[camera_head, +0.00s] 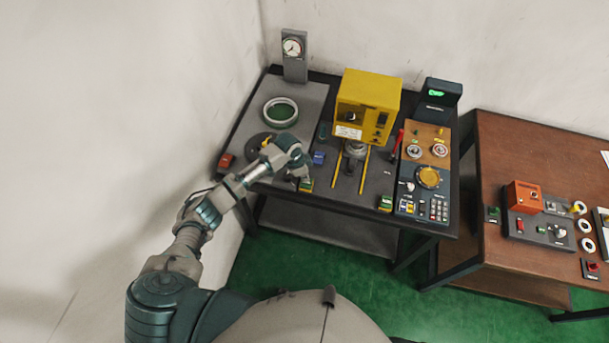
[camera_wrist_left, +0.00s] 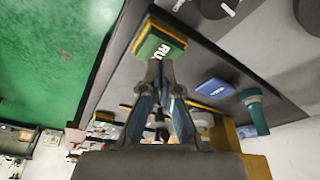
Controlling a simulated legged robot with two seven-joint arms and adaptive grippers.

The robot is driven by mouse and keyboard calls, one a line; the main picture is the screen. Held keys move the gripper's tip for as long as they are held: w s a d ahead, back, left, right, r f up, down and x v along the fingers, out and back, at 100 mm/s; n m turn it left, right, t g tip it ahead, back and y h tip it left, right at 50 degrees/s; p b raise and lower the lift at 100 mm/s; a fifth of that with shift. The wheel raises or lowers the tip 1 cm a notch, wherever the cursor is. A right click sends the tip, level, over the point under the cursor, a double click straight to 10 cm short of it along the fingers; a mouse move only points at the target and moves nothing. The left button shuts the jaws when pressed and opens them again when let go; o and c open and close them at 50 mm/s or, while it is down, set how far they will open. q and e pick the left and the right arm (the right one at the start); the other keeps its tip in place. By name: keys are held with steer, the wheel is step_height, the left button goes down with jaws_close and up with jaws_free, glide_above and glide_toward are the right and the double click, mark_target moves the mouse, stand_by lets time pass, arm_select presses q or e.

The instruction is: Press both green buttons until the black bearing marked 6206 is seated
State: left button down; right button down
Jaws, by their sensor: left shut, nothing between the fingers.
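My left gripper (camera_head: 304,176) is shut and empty, its fingertips at the left green button box (camera_head: 306,186) on the front edge of the dark bench. The left wrist view shows the closed fingertips (camera_wrist_left: 160,66) at the edge of this green block (camera_wrist_left: 158,46), with white lettering partly hidden; I cannot tell whether they press it. The right green button box (camera_head: 385,204) stands apart at the front edge. The yellow press (camera_head: 368,104) stands behind, with a small dark and grey part (camera_head: 354,151) under it. No 6206 marking is readable. My right gripper is out of view.
A ring (camera_head: 280,112) lies on the grey mat, and a red block (camera_head: 226,160) sits at the left edge. A blue block (camera_head: 318,158) is close to my left gripper. A control panel (camera_head: 424,180) is at the right. A brown table (camera_head: 510,150) stands beyond.

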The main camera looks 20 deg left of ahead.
arm_select(q)
steer(key=shift+b+x, duration=0.45)
steer(key=shift+x, duration=0.45)
steer(key=shift+s+a+f, duration=0.1)
steer(key=shift+s+a, duration=0.05)
steer(key=shift+a, duration=0.05)
steer(key=shift+r+p, duration=0.25)
steer(key=shift+p, duration=0.3)
